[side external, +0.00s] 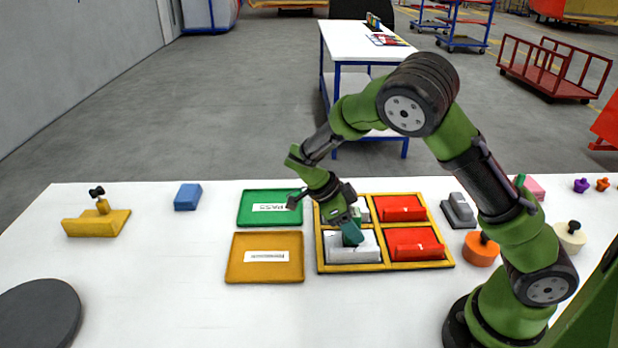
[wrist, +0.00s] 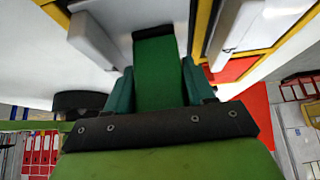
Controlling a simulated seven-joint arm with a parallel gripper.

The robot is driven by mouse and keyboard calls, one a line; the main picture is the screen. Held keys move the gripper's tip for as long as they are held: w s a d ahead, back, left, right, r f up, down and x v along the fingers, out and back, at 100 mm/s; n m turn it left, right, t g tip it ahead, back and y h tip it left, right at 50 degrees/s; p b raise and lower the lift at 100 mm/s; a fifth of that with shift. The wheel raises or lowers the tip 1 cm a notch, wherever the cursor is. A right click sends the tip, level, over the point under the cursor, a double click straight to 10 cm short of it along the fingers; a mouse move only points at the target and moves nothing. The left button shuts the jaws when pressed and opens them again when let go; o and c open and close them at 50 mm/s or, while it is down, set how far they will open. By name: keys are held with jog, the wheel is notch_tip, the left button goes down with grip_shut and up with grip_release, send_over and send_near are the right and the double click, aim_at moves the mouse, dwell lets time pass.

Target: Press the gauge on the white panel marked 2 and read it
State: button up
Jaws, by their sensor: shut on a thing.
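My gripper (side external: 352,238) points down over the front-left compartment of the yellow-framed tray (side external: 385,268). Its teal fingers are shut on a green gauge with a dark end (wrist: 160,75), seen between them in the wrist view. The gauge is mostly hidden by the fingers in the side view. A white panel (side external: 340,252) lies in that compartment, just under the fingertips; I cannot tell whether the gauge touches it. Another pale panel (side external: 362,214) at the back left is mostly hidden by my gripper. I cannot read a number on either.
Red panels (side external: 404,209) (side external: 414,244) fill the right compartments. A green tray marked PASS (side external: 250,220) and an orange tray (side external: 265,274) lie left of the frame. A grey block (side external: 459,212) and an orange knobbed piece (side external: 480,250) stand right.

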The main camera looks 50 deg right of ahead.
aim_at(353, 211)
jog(key=shift+r, duration=3.5)
